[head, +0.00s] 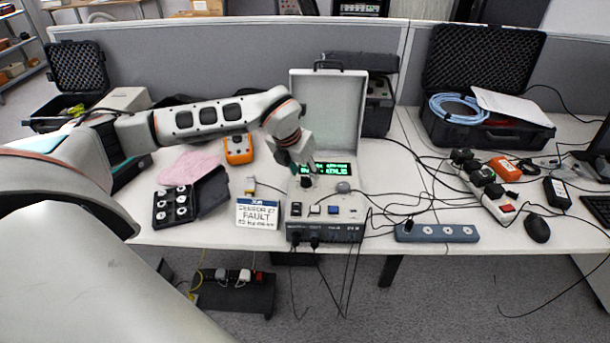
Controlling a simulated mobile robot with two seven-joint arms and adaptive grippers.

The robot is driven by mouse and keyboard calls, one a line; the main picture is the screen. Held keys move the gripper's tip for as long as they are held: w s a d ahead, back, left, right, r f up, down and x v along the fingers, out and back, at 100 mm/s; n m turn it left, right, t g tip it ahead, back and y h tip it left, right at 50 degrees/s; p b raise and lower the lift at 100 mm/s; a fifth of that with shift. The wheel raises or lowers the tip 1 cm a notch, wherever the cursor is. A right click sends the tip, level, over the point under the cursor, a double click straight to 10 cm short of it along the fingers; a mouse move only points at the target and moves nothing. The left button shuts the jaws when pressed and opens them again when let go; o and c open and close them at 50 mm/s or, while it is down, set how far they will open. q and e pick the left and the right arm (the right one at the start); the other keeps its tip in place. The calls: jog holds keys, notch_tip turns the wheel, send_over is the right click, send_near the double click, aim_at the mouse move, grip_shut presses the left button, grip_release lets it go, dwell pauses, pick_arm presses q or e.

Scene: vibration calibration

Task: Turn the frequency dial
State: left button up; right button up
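The calibration unit (362,214) stands on the table with its grey lid (333,105) raised. It has a lit green display (336,169), a dark round knob (307,182) below the display's left end, and a grey round knob (343,187) to its right. I cannot read which knob is the frequency dial. My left gripper (302,168) points down over the panel's upper left, just above the dark knob, and hides part of the display's left side. Its fingers are small and partly hidden, so neither their opening nor contact with the knob is clear. My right gripper is out of view.
A fault sign (257,214), a black tray of round pieces (173,207) and an orange meter (238,149) lie left of the unit. Cables run across the table to its right, near a socket strip (437,233). A grey partition (230,60) stands behind.

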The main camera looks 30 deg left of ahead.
pick_arm(q)
jog(key=v, duration=1)
jog(key=shift+f, duration=0.1)
